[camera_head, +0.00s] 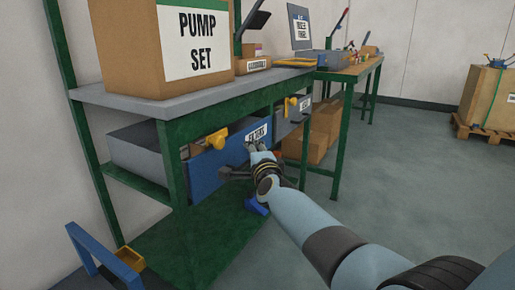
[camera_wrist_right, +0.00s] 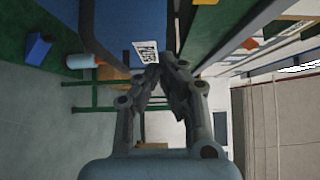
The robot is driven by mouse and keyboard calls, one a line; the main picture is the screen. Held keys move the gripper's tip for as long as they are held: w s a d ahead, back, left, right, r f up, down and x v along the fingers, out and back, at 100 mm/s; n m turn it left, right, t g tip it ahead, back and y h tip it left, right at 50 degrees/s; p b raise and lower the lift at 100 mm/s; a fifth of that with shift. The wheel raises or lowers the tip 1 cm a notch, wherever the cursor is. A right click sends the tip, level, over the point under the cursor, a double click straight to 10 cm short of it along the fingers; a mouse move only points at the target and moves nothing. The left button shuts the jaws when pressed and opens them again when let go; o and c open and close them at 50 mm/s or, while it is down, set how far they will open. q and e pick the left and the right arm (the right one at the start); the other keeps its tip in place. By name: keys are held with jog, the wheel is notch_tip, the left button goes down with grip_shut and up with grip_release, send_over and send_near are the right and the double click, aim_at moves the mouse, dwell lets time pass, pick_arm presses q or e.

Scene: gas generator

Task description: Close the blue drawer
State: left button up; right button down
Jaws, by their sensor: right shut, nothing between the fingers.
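In the right wrist view, the shut fingers (camera_wrist_right: 161,66) are close to the label on the blue drawer front (camera_wrist_right: 115,25); contact is unclear. My left gripper is not in view.
A large PUMP SET box (camera_head: 130,50) stands on the bench top (camera_head: 150,104). A blue object (camera_head: 257,207) is below the gripper. Cardboard boxes (camera_head: 312,135) stand behind.

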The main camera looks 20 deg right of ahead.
jog(key=s+a+p, duration=0.1)
jog(key=s+p, duration=0.1)
jog(key=s, duration=0.7)
jog(key=s+d+f+n+g+y+p, duration=0.1)
jog(key=s+d+f+n+g+p, duration=0.2)
jog(key=s+f, duration=1.15)
jog(key=s+d+f+n+g+p, duration=0.1)
jog(key=s+f+n+g+p, duration=0.4)
jog(key=s+f, duration=0.9)
pick_arm(q)
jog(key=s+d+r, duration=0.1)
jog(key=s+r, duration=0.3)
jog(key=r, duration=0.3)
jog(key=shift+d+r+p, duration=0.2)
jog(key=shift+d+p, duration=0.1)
jog(key=shift+p, duration=0.05)
pick_arm(e)
jog(key=s+d+f+n+g, duration=0.2)
jog(key=s+n+g, duration=0.1)
jog(key=s, duration=0.9)
jog(key=s+d+f+n+g, duration=0.2)
jog(key=s+f+n+g, duration=0.1)
jog(key=s, duration=0.9)
jog(key=s+d+f+n+g, duration=0.2)
jog(key=s+n, duration=0.3)
jog(key=s, duration=0.7)
jog(key=shift+d+f+g, duration=0.15)
jog(key=shift+f+g, duration=0.5)
jog(key=shift+g, duration=0.15)
